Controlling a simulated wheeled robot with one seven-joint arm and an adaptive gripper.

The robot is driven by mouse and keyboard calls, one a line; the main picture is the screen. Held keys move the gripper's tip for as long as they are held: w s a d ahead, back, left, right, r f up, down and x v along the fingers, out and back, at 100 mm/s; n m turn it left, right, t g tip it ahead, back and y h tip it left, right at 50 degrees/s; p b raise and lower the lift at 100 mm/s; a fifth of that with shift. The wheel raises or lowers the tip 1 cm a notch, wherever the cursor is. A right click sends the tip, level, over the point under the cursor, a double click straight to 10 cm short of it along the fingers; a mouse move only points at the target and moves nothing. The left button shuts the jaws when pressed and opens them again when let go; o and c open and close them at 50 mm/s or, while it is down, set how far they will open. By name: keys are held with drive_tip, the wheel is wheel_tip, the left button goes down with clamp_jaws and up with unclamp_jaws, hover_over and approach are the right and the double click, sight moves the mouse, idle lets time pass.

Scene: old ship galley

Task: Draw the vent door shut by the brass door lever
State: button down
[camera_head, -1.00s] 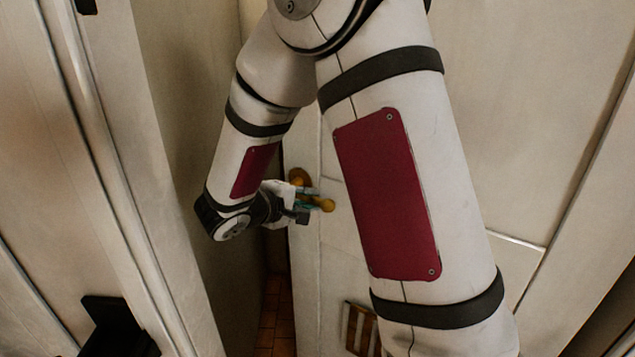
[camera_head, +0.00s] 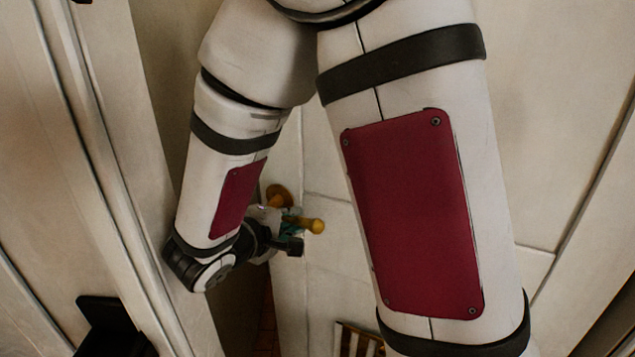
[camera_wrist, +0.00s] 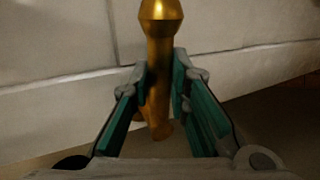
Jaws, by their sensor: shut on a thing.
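The vent door (camera_head: 325,275) is a pale panel behind my arm, standing ajar with a dark gap at its left edge. A slatted vent (camera_head: 358,340) shows low on it, partly hidden by my arm. The brass door lever (camera_head: 314,226) sticks out near the door's left edge. My gripper (camera_head: 291,232) is at the lever, partly hidden by my wrist. In the wrist view, the green-padded fingers of my gripper (camera_wrist: 160,84) are shut on the lever (camera_wrist: 160,45), one on each side. The lever's knobbed end rises past the fingertips.
A pale door frame (camera_head: 125,200) runs down the left, close to my wrist. A black fitting (camera_head: 108,325) sits at the lower left. Tiled floor (camera_head: 266,325) shows in the narrow gap. Pale wall panels (camera_head: 560,140) stand at the right.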

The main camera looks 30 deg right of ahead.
drive_tip(key=shift+s+a, duration=0.25)
drive_tip(key=shift+a, duration=0.4)
drive_tip(key=s+a+n+t+y+p, duration=0.1)
drive_tip(key=s+a+n+t+p, duration=0.1)
drive_tip(key=s+a+p, duration=0.4)
drive_tip(key=shift+s+a, duration=0.2)
idle(0.3)
